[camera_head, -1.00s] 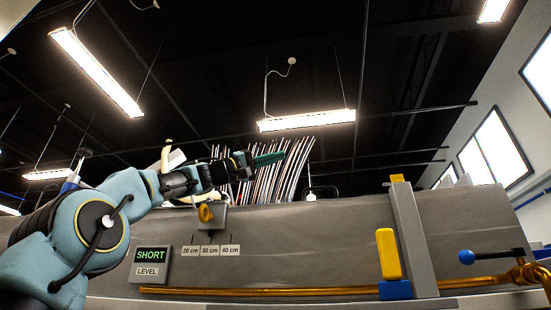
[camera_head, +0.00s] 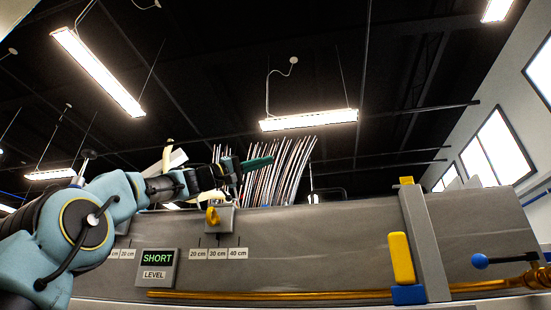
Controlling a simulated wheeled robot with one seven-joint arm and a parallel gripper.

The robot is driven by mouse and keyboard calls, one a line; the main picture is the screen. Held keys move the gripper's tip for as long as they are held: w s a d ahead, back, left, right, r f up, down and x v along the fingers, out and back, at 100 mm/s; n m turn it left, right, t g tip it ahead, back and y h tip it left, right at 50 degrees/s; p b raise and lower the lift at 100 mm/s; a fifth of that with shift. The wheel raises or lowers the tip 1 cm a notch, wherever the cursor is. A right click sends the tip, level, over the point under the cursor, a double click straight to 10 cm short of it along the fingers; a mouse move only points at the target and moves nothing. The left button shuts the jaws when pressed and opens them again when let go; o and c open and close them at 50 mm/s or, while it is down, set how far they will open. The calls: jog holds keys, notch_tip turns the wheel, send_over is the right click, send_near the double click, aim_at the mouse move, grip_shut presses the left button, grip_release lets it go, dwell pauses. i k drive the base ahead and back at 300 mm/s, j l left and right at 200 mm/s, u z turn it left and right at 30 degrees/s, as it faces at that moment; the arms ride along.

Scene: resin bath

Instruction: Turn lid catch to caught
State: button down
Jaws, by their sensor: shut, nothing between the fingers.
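My gripper (camera_head: 258,162) has teal fingers, which are shut and empty. It points right, above the tank's top edge and in front of several thin upright rods. A yellow catch-like piece (camera_head: 213,216) sits on a grey block at the tank's rim, below and left of the fingertips and apart from them. A tall yellow handle (camera_head: 401,258) stands on a blue base beside a grey post at the right. No part is labelled as the lid catch, so I cannot tell which one it is. No lid shows clearly.
The grey tank wall (camera_head: 320,240) carries centimetre labels (camera_head: 218,254) and a sign (camera_head: 157,264) reading SHORT, LEVEL. A copper pipe (camera_head: 280,296) runs along its foot. A blue-knobbed lever (camera_head: 480,261) juts out at right. Space above the wall's right part is clear.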

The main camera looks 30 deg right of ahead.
aim_at(405, 181)
jog(key=k+j, duration=0.35)
jog(key=j, duration=0.15)
jog(key=k+j, duration=0.4)
jog(key=j, duration=0.1)
